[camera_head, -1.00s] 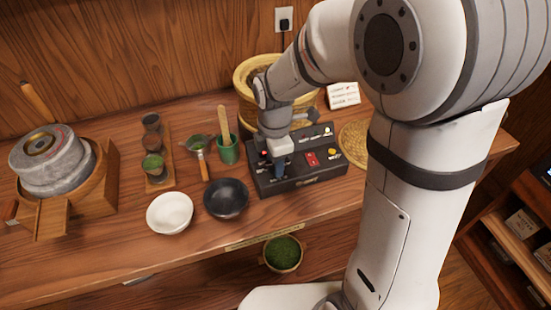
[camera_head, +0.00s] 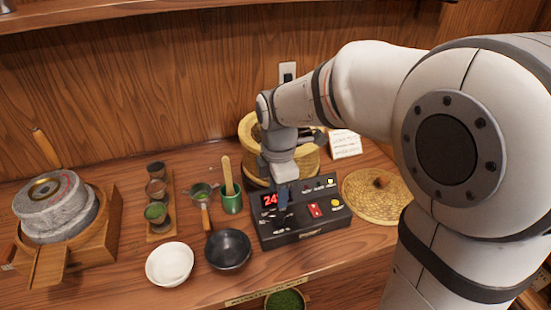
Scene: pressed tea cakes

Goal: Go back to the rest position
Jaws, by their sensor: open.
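My gripper (camera_head: 283,196) points down over the left part of a black control box (camera_head: 305,230) on the wooden counter. Its dark fingers hide part of the box's top, and I cannot see the gap between them or anything held. The fingertips seem just above the panel, but I cannot tell the exact height. The box has a lit red display (camera_head: 270,199) starting with "24", partly hidden, a red switch (camera_head: 316,210) and a yellow button (camera_head: 336,203).
A woven steamer (camera_head: 250,130) stands behind my gripper. A black bowl (camera_head: 228,250), white bowl (camera_head: 170,263), green cup (camera_head: 231,200) and stone mill (camera_head: 50,205) stand to the left.

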